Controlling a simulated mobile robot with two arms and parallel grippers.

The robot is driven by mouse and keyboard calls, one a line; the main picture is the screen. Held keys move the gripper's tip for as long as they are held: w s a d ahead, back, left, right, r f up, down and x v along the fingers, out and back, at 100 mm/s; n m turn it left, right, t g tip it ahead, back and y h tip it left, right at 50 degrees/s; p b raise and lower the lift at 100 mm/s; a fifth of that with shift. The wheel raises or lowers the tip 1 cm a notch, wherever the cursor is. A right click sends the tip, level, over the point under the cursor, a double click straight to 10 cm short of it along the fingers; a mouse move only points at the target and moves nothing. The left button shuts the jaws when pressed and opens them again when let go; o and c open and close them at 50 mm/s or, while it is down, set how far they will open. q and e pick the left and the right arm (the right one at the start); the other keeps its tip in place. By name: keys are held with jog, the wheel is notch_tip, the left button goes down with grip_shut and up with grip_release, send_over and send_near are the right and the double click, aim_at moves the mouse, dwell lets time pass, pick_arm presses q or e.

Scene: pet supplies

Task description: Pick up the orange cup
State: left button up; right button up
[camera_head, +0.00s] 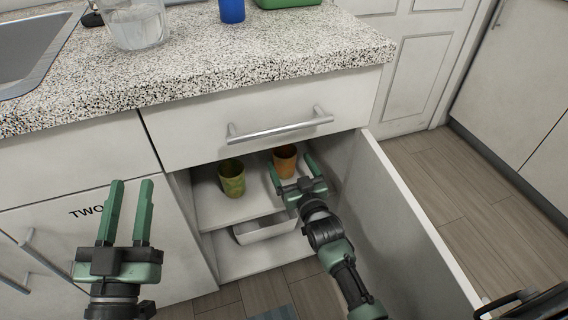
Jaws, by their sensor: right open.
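The orange cup (285,160) stands on the upper shelf inside the open lower cabinet. My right gripper (291,167) is open and reaches into the cabinet. Its fingers are at the cup, one to each side in the picture, and partly cover its lower part. I cannot tell whether they touch it. My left gripper (128,191) is open and empty, in front of the closed cabinet door on the left.
A white tray (262,230) lies below. The open cabinet door (405,225) is right of my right arm. A drawer handle (280,124) juts out above. The counter holds a glass pitcher (135,25) and blue cup (232,11).

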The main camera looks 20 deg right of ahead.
aim_at(284, 153)
jog(key=w+b, duration=0.1)
jog(key=w, duration=0.1)
jog(key=w+b, duration=0.1)
jog(key=w, duration=0.1)
jog(key=shift+w+a+r, duration=0.15)
jog(key=shift+w+a, duration=0.05)
jog(key=shift+w, duration=0.15)
jog(key=shift+w+r, duration=0.1)
jog(key=shift+w, duration=0.05)
pick_arm(q)
jog(key=s+r+t+h, duration=0.2)
jog(key=s+r+t, duration=0.3)
jog(key=r, duration=0.3)
jog(key=shift+s+a+t, duration=0.2)
jog(key=shift+s+t, duration=0.1)
pick_arm(e)
jog(key=c, duration=1.5)
